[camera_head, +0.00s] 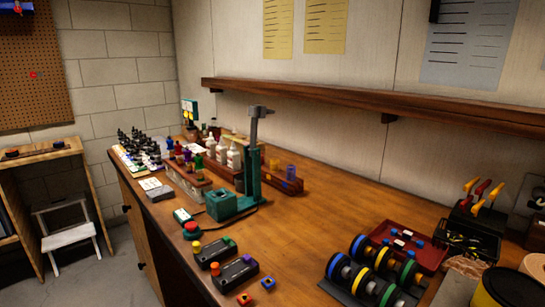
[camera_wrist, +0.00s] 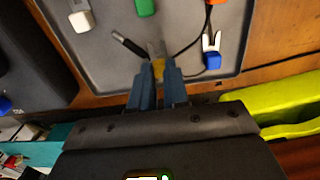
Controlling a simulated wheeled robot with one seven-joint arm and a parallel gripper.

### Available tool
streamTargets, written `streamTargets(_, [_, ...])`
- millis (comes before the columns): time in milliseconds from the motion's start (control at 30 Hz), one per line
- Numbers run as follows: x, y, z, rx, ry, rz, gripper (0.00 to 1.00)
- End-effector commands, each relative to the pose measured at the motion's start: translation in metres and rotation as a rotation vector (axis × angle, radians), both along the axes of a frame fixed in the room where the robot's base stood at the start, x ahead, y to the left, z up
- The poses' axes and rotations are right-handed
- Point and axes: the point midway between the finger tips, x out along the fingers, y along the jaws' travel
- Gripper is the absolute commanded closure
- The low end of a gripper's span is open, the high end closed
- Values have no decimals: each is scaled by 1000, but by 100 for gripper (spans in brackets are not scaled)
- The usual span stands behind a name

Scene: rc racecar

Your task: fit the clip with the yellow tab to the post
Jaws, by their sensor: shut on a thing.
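In the wrist view, my gripper (camera_wrist: 158,68) has two blue fingers, shut on the yellow tab (camera_wrist: 158,68) of a small clip. The clip's grey forked end (camera_wrist: 156,48) sticks out beyond the fingertips, over a grey tray (camera_wrist: 185,20). A short black rod (camera_wrist: 129,45) with a pale end lies or stands just left of the clip's fork, and I cannot tell whether it is the post or whether they touch. My gripper is not in the head view. I cannot make out the post there.
Other clips with white (camera_wrist: 82,20), green (camera_wrist: 146,7), orange (camera_wrist: 215,3) and blue (camera_wrist: 212,60) tabs are around the tray. Thin black cords run near the clip. A bright yellow-green object (camera_wrist: 265,100) is close on the right. The head view shows a crowded wooden bench (camera_head: 320,215).

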Motion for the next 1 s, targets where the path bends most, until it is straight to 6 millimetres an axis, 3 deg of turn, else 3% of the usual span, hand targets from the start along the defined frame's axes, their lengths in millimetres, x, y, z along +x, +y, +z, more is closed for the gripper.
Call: streamTargets(1000, [0,0,10,0,0,1,100])
